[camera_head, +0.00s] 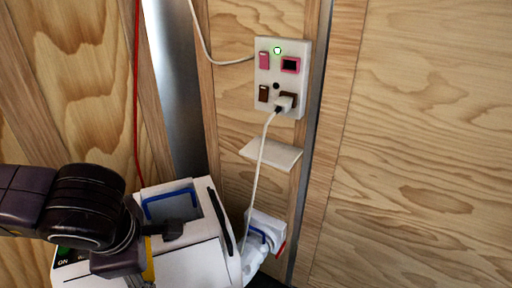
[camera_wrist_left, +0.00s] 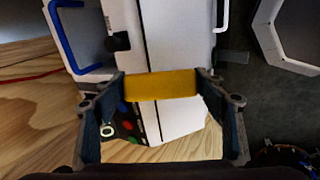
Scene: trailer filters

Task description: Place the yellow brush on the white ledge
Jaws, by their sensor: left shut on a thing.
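The yellow brush (camera_wrist_left: 160,85) is held crosswise between the two fingers of my left gripper (camera_wrist_left: 161,87). Only a yellow block-like part of it shows in the left wrist view. In the head view a small strip of the brush (camera_head: 149,269) shows beside my dark left arm, in front of the white machine. The white ledge (camera_head: 271,153) is a small shelf on the wooden wall below the socket panel. It lies up and to the right of my left gripper, well apart from it. A white cable hangs in front of the ledge. My right gripper is not in view.
A white box-like machine (camera_head: 190,254) with a blue-rimmed opening stands under my left arm. A socket panel (camera_head: 281,78) with a plugged-in cable (camera_head: 256,178) is above the ledge. A white and blue object (camera_head: 265,232) sits below it. The right wall is bare wood.

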